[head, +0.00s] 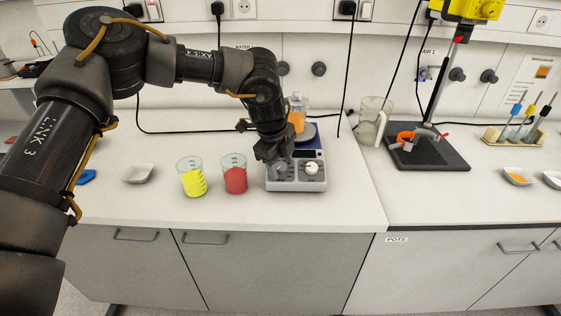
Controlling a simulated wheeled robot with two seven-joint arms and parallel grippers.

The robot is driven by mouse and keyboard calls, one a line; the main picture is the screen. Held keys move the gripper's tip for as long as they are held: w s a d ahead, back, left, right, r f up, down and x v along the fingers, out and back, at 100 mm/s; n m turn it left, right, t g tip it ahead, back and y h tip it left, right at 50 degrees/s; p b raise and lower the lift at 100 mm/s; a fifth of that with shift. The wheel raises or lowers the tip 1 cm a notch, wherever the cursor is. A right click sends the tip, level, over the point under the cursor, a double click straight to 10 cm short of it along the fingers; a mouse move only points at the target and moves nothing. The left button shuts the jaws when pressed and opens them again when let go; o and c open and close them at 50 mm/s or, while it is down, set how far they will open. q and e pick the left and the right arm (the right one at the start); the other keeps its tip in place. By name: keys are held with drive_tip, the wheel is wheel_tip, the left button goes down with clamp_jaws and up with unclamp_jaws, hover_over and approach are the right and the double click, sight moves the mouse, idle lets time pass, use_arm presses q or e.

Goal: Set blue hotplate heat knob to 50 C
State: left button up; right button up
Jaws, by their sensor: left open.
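A hotplate (317,187) with a pale grey front panel and blue sides stands on the white counter. Its right white knob (311,168) shows clearly. A second knob (281,170) on the left of the panel is partly covered by my gripper. A beaker of orange liquid (298,117) stands on the hotplate, partly behind my arm. My left gripper (279,161) points down over the left part of the panel, open, at the left knob. I cannot tell whether its fingers touch the knob. The knob's setting is too small to read. My right gripper is not in view.
Beakers of yellow liquid (192,180) and red liquid (234,177) stand close left of the hotplate. A white dish (138,174) lies farther left. A clear jug (371,122) and a dark stand base (428,152) are to the right. The counter's front strip is clear.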

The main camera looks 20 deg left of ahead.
use_arm(q)
drive_tip(key=shift+c, duration=0.9)
drive_tip(key=c, duration=0.8)
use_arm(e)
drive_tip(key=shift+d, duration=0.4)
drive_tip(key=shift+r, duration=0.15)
use_arm(q)
drive_tip(key=shift+r+m+p, duration=0.1)
drive_tip(key=shift+m+p, duration=0.55)
drive_tip(key=shift+m, duration=0.45)
drive_tip(key=m+g+p, duration=0.1)
drive_tip(key=m+p, duration=0.1)
drive_tip(key=m, duration=0.2)
drive_tip(key=shift+y, duration=0.3)
drive_tip(key=m+p, duration=0.1)
drive_tip(key=m, duration=0.2)
drive_tip(key=shift+d+m+y, duration=0.1)
drive_tip(key=shift+m+y, duration=0.2)
drive_tip(key=shift+m, duration=0.1)
drive_tip(key=shift+w+m+p, duration=0.1)
drive_tip(key=shift+m+p, duration=0.2)
drive_tip(key=shift+m, duration=0.4)
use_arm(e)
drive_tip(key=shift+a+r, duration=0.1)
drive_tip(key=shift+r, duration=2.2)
